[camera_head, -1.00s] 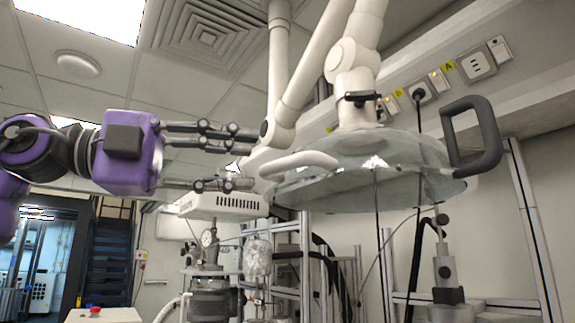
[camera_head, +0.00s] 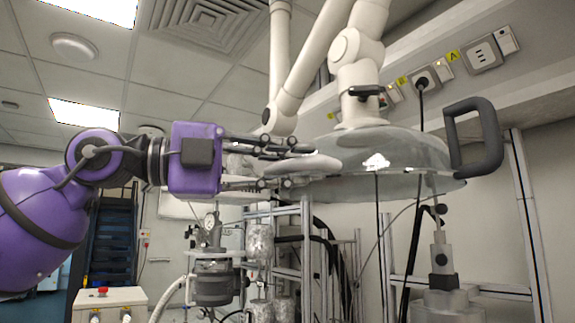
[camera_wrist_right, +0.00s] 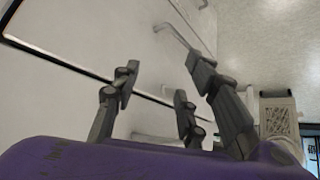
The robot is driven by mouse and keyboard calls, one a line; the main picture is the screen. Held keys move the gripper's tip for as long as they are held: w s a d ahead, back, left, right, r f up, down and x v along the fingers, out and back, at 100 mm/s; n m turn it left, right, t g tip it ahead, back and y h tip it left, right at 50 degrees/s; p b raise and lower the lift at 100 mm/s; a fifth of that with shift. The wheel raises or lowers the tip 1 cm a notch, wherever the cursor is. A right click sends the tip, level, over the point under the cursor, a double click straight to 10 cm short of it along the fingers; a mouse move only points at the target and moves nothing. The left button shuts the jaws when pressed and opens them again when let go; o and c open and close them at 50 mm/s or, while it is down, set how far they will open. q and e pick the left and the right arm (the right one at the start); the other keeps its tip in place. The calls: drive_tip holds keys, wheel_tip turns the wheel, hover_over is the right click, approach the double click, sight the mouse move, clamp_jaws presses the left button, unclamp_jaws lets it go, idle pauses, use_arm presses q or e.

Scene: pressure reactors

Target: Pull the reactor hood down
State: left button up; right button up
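The reactor hood (camera_head: 390,165) is a clear, shallow dome hanging from a white jointed arm. It has a light handle (camera_head: 318,164) on its left side and a dark handle (camera_head: 476,138) on its right. My left gripper (camera_head: 288,167) is at the light handle, with one finger above it and one below. The gap around the handle is narrow, and I cannot tell whether both fingers press on it. My right gripper (camera_wrist_right: 155,100) shows in the right wrist view, open and empty, its fingers apart in front of a pale wall.
Reactor equipment with a gauge (camera_head: 210,222) and metal frames stands below the hood. A box with a red button (camera_head: 102,291) is at the lower left. Black cables hang by the hood. A socket rail (camera_head: 484,54) runs along the upper right wall.

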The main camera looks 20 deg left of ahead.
use_arm(q)
clamp_jaws()
use_arm(e)
drive_tip(key=shift+w, duration=0.1)
use_arm(q)
wheel_tip(320, 180, down, 13)
drive_tip(key=b, duration=0.8)
drive_tip(key=shift+b, duration=0.3)
use_arm(e)
wheel_tip(320, 180, down, 9)
drive_tip(key=s, duration=0.2)
drive_tip(key=shift+r+g, duration=0.2)
drive_tip(key=shift+g, duration=0.1)
use_arm(q)
drive_tip(key=shift+w+d, duration=0.1)
use_arm(e)
drive_tip(key=shift+d, duration=0.1)
use_arm(q)
drive_tip(key=o, duration=0.5)
unclamp_jaws()
drive_tip(key=shift+r, duration=0.2)
use_arm(e)
drive_tip(key=shift+s+d+f, duration=0.1)
drive_tip(key=shift+s, duration=0.45)
